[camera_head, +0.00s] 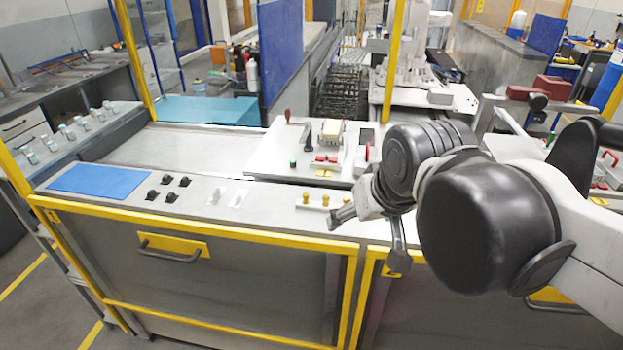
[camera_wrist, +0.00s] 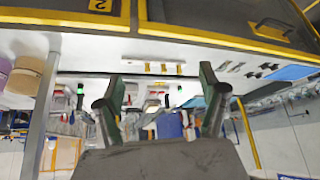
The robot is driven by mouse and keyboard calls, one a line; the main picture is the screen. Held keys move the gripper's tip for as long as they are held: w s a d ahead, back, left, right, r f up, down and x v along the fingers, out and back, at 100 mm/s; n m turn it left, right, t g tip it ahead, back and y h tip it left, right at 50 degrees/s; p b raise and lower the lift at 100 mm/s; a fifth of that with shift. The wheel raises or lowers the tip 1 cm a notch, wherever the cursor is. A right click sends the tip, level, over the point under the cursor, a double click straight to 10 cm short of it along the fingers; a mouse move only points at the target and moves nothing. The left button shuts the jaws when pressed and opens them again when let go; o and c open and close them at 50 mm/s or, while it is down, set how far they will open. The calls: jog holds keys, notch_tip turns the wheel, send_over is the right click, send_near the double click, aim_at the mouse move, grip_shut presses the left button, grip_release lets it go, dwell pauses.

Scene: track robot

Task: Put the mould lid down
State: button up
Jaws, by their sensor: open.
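My gripper (camera_head: 368,236) is open and empty, above the front edge of the bench. In the wrist view its two fingers (camera_wrist: 163,88) stand wide apart with nothing held between them. A white board (camera_head: 262,158) lies on the bench beyond the gripper. On it are a beige ridged block (camera_head: 332,130) and a low piece with red and yellow parts (camera_head: 325,163). I cannot tell which piece, if any, is the mould lid. My arm hides the right part of the board.
A strip with three yellow knobs (camera_head: 325,203) lies near the gripper; it also shows in the wrist view (camera_wrist: 163,68). Several black clips (camera_head: 170,187) and a blue mat (camera_head: 100,181) lie left. A yellow post (camera_head: 394,60) rises behind. The grey surface (camera_head: 170,145) is clear.

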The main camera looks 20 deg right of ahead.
jog(key=shift+t, duration=0.4)
jog(key=s+f, duration=0.1)
jog(key=s+a+f, duration=0.1)
jog(key=s+f, duration=0.1)
jog(key=shift+s, duration=0.25)
jog(key=shift+f, duration=0.15)
notch_tip(320, 180, down, 5)
jog(key=b, duration=0.4)
jog(key=shift+r+b, duration=0.2)
jog(key=shift+b, duration=0.2)
